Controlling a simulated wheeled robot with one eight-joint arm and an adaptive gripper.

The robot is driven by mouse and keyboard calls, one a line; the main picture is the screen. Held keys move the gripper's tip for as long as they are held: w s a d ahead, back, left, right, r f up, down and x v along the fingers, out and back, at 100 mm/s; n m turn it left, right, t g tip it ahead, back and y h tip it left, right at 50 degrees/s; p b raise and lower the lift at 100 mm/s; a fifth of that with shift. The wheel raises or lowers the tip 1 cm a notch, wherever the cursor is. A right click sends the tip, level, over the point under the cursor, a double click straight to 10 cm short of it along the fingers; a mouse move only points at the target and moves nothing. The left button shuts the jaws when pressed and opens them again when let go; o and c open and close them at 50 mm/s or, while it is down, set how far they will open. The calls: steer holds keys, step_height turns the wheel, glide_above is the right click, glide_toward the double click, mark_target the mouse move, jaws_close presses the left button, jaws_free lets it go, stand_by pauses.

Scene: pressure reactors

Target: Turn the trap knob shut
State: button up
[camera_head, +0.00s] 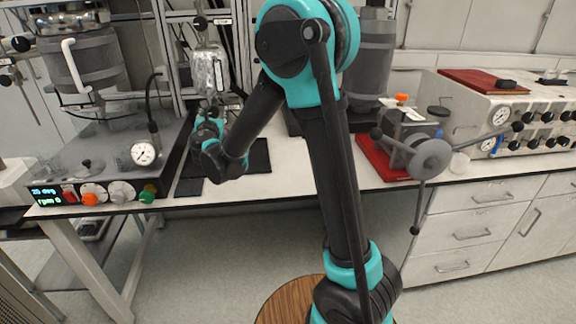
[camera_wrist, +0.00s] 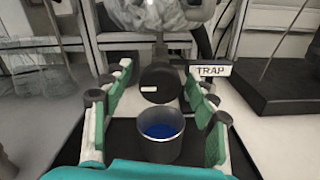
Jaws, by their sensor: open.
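The trap knob (camera_wrist: 160,80) is a dark round knob with a small white mark on its face. In the wrist view it sits at the centre, below a foil-wrapped vessel (camera_wrist: 155,12) and beside a white TRAP label (camera_wrist: 210,70). My gripper (camera_wrist: 160,71) is open, with one green-padded finger on each side of the knob and a visible gap on both sides. In the head view my gripper (camera_head: 208,133) is below the foil-wrapped vessel (camera_head: 208,72), and my arm hides the knob there. I cannot tell how far the knob is turned.
A metal cup with blue liquid (camera_wrist: 160,137) stands below the knob, between my fingers, on a black mat (camera_wrist: 128,135). A stirrer console (camera_head: 100,165) with a gauge and coloured knobs is left of my gripper. A small reactor with long handles (camera_head: 428,158) stands right.

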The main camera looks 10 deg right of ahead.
steer(key=shift+s+n, duration=0.3)
steer(key=shift+n, duration=0.2)
steer(key=s, duration=1.7)
steer(key=d+f+m+g+h, duration=0.1)
steer(key=d+f+m+g, duration=0.1)
steer(key=d+f+m, duration=0.2)
steer(key=d+f+m+g+h, duration=0.1)
steer(key=d+f+m+g, duration=0.2)
steer(key=d+m, duration=0.6)
steer(key=d+f+m+g, duration=0.3)
steer(key=d+f+m, duration=0.2)
steer(key=d, duration=0.4)
steer(key=shift+d+m+h, duration=0.25)
steer(key=shift+m+h, duration=0.15)
steer(key=shift+m, duration=0.4)
steer(key=shift+s+d+f+m+g, duration=0.3)
steer(key=shift+d+m, duration=0.15)
steer(key=shift+m, duration=0.15)
